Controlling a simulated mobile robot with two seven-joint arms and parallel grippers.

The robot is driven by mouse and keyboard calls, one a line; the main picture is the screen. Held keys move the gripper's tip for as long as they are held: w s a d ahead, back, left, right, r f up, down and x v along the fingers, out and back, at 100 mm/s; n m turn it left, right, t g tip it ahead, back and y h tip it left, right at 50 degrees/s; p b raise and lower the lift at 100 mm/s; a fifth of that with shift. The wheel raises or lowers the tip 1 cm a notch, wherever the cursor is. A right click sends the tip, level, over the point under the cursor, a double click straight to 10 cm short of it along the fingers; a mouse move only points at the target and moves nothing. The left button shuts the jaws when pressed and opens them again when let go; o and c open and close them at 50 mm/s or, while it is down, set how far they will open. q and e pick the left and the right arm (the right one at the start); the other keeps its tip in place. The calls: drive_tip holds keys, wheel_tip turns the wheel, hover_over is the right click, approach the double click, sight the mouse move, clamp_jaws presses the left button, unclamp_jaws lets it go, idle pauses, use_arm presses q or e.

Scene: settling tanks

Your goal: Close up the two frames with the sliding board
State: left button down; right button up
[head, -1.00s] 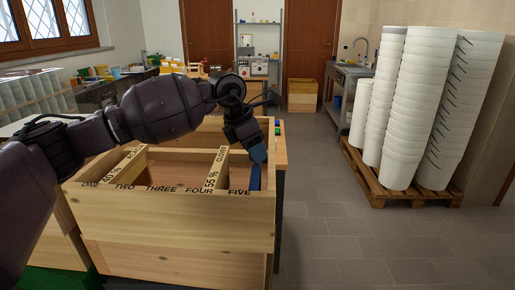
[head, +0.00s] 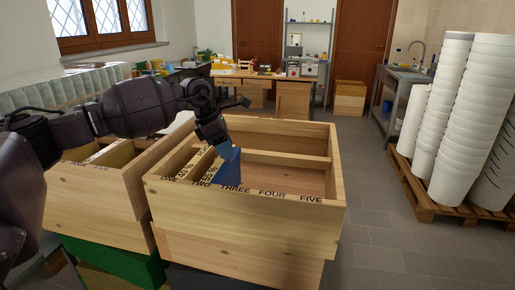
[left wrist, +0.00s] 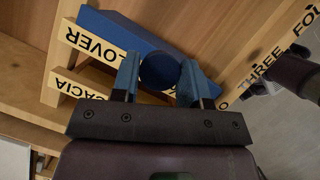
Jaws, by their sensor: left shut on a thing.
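The blue sliding board (head: 229,170) stands in the wooden box, at about TWO to THREE on the front lettering. My left gripper (head: 222,148) is over it. In the left wrist view its fingers (left wrist: 158,82) are shut around the board's round blue knob (left wrist: 160,70). The frame labelled CLOVER (left wrist: 92,43), marked 55 % in the head view, lies along the board's left side, seemingly touching it. The frame labelled ACACIA (left wrist: 77,83), marked 40 %, is left of that, near ONE. A narrow gap shows between the two frames. My right gripper is not in view.
The wooden box (head: 245,217) is empty right of the board, towards FOUR and FIVE. A second wooden box (head: 95,195) stands close on the left. A pallet (head: 430,190) with stacked white buckets (head: 470,120) is at the right. Grey floor is clear between.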

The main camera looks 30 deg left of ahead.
use_arm(q)
drive_tip(key=s+a, duration=0.1)
drive_tip(key=a, duration=0.5)
drive_tip(key=s+a, duration=0.1)
drive_tip(key=a, duration=0.2)
drive_tip(key=shift+s+a, duration=0.1)
drive_tip(key=shift+s, duration=0.2)
drive_tip(key=c, duration=0.6)
unclamp_jaws()
drive_tip(key=shift+c, duration=0.2)
drive_tip(key=v, duration=1.1)
drive_tip(key=shift+f, duration=0.1)
